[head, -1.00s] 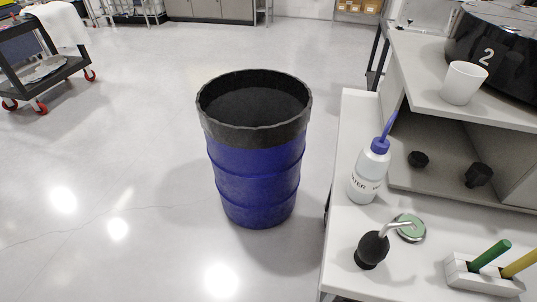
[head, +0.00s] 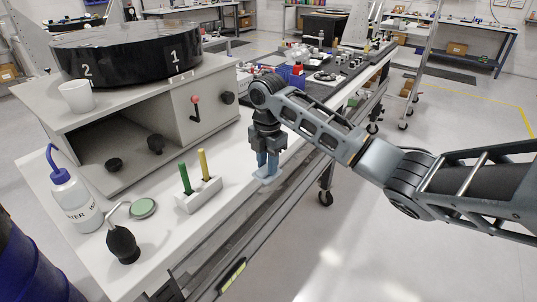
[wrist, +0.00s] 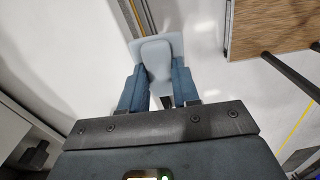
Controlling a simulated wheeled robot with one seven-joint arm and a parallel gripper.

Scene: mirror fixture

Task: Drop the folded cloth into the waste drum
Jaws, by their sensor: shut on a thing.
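My gripper (head: 268,163) is in the middle of the head view, pointing down by the front edge of the white bench. It is shut on the folded cloth (head: 266,180), a small pale blue piece below the fingertips. In the wrist view the cloth (wrist: 158,50) shows between the two blue fingers of my gripper (wrist: 159,88) and extends past them. The waste drum (head: 30,265) is blue and only partly in view at the lower left corner of the head view, far from my gripper. Its opening is out of the picture.
The white bench (head: 150,268) carries a wash bottle (head: 76,205), a black blower bulb (head: 122,244), a round green-topped tin (head: 143,208) and a block with green and yellow sticks (head: 198,194). A white cup (head: 77,97) stands on the grey cabinet. Open floor (head: 350,250) lies at the right.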

